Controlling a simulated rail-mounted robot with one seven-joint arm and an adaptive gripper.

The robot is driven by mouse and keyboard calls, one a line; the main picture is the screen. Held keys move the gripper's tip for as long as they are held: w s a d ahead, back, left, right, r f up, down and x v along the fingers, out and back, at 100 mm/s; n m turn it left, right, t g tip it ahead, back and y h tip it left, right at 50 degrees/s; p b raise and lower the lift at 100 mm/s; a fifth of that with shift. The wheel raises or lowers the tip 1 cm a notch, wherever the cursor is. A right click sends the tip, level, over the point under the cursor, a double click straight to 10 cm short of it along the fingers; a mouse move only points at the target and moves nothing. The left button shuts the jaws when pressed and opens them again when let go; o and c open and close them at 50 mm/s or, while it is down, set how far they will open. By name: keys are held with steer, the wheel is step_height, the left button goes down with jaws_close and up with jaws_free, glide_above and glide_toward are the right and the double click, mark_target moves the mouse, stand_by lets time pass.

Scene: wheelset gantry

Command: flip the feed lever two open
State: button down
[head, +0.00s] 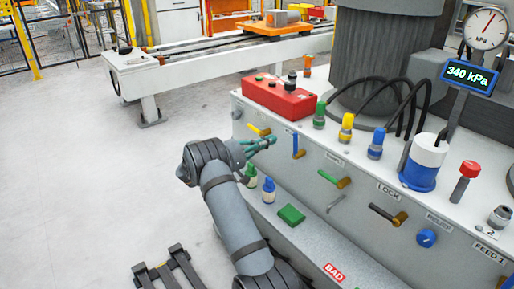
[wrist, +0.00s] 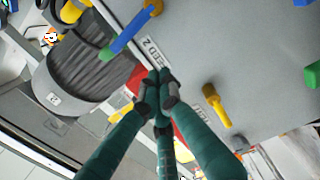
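The panel label reading FEED 2 (wrist: 150,48) lies beside a blue-handled lever (wrist: 125,35) with an orange pivot in the wrist view. In the head view this blue lever (head: 296,145) stands nearly upright on the panel's sloping face. My gripper (head: 270,141) reaches in from the left, just left of the blue lever. In the wrist view my gripper's (wrist: 162,80) dark green fingers are drawn together at the tips, near the label. They appear apart from the lever and nothing shows between them. A yellow lever (wrist: 217,105) is on their other side.
Farther right are a green-handled lever (head: 336,180) and a dark-handled lever (head: 386,213). A red box (head: 278,97) and coloured connectors stand along the panel's top. Blue and green connectors (head: 268,190) and a green block (head: 292,215) sit on the lower ledge.

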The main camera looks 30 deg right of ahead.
steer(key=s+d, duration=0.3)
steer(key=shift+s+r, duration=0.25)
steer(key=shift+s, duration=0.1)
steer(key=shift+s+d+r+m+b, duration=0.1)
steer(key=shift+s+r+m+b, duration=0.15)
steer(key=shift+s+m+b, duration=0.65)
steer(key=shift+w, duration=0.2)
